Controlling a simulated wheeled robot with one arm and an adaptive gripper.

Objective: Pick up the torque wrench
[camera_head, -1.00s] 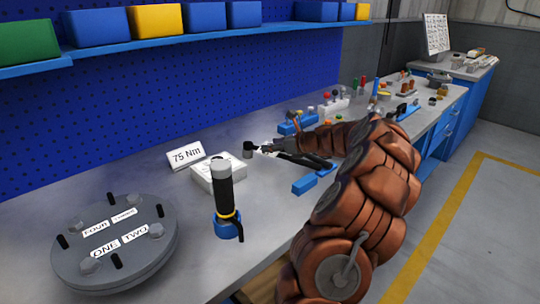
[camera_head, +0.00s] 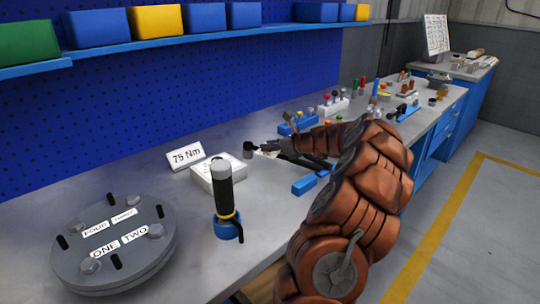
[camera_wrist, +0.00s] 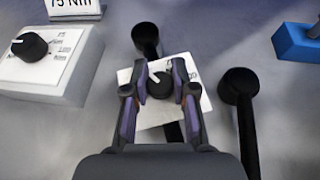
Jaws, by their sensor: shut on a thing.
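The torque wrench seems to be the dark bar with a round black head (camera_wrist: 146,40) and a white plate with a black dial (camera_wrist: 159,84). My gripper (camera_wrist: 160,80) is shut on it around the dial, at bench level, in the wrist view. The fingers cover part of it, and the bar shows again below them. In the head view my gripper (camera_head: 270,147) is small and partly hidden by my arm. A second black tool with a round head (camera_wrist: 239,87) lies to the right, apart from the fingers.
A white dial box (camera_wrist: 45,62) and a 75 Nm sign (camera_head: 185,156) stand left of my gripper. A black-handled tool stands in a blue cup (camera_head: 228,228). A grey flange (camera_head: 115,250) is at front left. Blue rests (camera_head: 304,185) lie nearby.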

